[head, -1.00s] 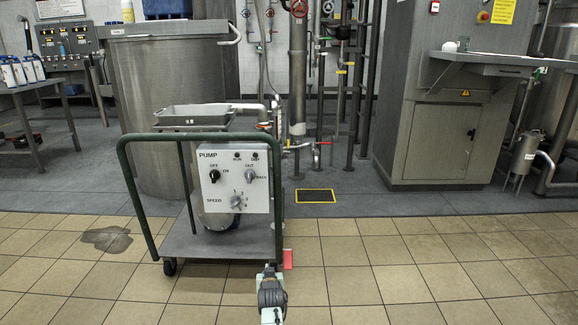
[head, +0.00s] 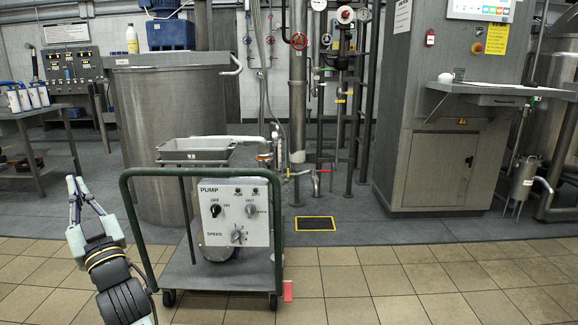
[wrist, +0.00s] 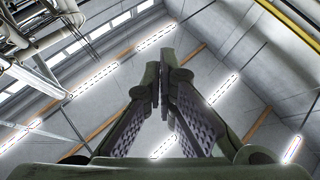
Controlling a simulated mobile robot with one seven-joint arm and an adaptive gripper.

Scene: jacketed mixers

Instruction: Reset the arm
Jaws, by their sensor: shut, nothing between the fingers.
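My gripper (head: 76,182) is raised at the left of the head view, pointing upward, with its two fingers together at the tips. It is shut and empty. My arm stands left of the pump cart (head: 200,290) in the picture and overlaps the cart's green handle there; I cannot tell if they touch. In the wrist view the gripper's fingers (wrist: 162,85) point up toward the ceiling, with nothing between them.
The cart carries a white pump control box (head: 235,212) and a grey tray (head: 196,150). A large steel vessel (head: 165,100) stands behind it. A grey cabinet (head: 437,165) stands to the right. The tiled floor right of the cart is clear.

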